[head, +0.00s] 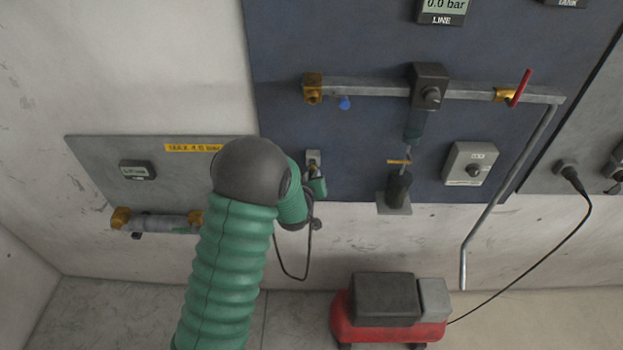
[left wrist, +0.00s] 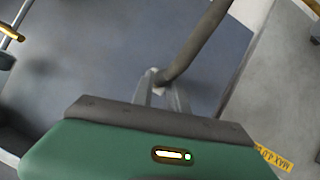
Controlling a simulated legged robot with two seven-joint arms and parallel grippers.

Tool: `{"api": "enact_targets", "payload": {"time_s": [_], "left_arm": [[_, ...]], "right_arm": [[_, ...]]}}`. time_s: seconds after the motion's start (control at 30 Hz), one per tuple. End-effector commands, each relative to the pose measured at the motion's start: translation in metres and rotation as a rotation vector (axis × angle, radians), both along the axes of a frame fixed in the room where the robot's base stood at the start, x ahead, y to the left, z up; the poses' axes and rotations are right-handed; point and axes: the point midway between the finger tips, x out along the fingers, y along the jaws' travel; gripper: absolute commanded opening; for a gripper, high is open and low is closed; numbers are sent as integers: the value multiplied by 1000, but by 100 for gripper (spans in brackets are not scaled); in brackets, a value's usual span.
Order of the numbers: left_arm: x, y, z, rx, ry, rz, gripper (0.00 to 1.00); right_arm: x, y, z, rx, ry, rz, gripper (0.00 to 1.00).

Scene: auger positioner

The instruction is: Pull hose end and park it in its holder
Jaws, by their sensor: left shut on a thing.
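My left gripper (head: 313,172) is small in the head view, just beyond my green forearm and in front of the blue panel. In the left wrist view its two pale fingers (left wrist: 160,92) are closed on the end of a dark grey-brown hose (left wrist: 197,43). The hose runs from the fingertips up and to the right. In the head view a thin dark hose loop (head: 293,278) hangs below the hand; my arm hides part of it. I cannot tell for certain which fitting is the holder. My right gripper is not in view.
A pipe with brass fittings (head: 365,89) crosses the blue panel (head: 290,50). Below its valve block stands a dark green cylinder on a small bracket (head: 395,209). A grey switch box (head: 470,163) is to the right. A red and black machine (head: 385,300) stands on the floor.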

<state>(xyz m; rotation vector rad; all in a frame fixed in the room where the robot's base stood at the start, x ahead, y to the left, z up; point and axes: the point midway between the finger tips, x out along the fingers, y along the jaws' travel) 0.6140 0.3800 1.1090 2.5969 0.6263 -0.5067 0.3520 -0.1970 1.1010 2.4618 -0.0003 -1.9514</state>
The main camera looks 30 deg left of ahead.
Motion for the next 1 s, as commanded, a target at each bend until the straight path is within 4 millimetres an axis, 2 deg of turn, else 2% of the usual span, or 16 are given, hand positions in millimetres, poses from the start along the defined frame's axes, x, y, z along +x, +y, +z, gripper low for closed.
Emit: {"api": "enact_targets", "payload": {"time_s": [0.2, 0.23, 0.4, 0.43, 0.77, 0.87, 1.0], "left_arm": [[5, 3, 1, 2, -3, 1, 0], [5, 3, 1, 2, -3, 1, 20], [5, 3, 1, 1, -2, 1, 42], [5, 3, 1, 1, -2, 1, 44], [2, 2, 2, 1, -2, 1, 44], [-9, -3, 7, 0, -3, 1, 44], [-39, -15, 22, 1, -5, 0, 44]], "right_arm": [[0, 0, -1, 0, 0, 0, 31], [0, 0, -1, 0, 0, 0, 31], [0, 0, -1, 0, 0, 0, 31], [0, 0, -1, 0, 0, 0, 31], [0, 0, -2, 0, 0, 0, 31], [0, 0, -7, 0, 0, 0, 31], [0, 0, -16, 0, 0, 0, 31]]}}
